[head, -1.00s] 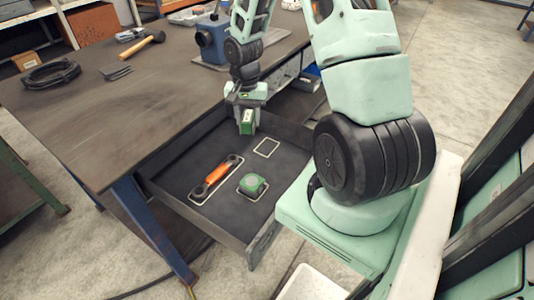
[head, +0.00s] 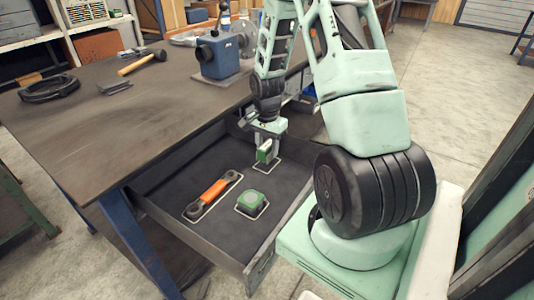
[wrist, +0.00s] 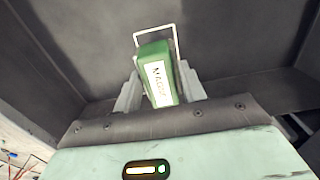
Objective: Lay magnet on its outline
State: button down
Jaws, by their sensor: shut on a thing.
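The magnet is a green block with a white label; it shows in the head view (head: 263,153) and in the wrist view (wrist: 157,72). My gripper (head: 267,144) is shut on it, with one finger on each side in the wrist view (wrist: 160,90). The magnet's outline is a white rectangle on the drawer floor, seen in the head view (head: 279,168) and the wrist view (wrist: 154,30). The magnet is over or close to the outline and hides part of it. I cannot tell whether it touches the floor.
The open drawer (head: 190,250) has raised walls close around my gripper. An orange and black tool (head: 213,192) and a green round-topped item (head: 251,200) lie in their own outlines nearby. The workbench (head: 110,125) overhangs the drawer's back.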

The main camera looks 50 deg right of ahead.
jog(key=shift+f, duration=1.25)
jog(key=shift+f, duration=0.15)
jog(key=c, duration=0.8)
grip_release()
jog(key=shift+c, duration=0.2)
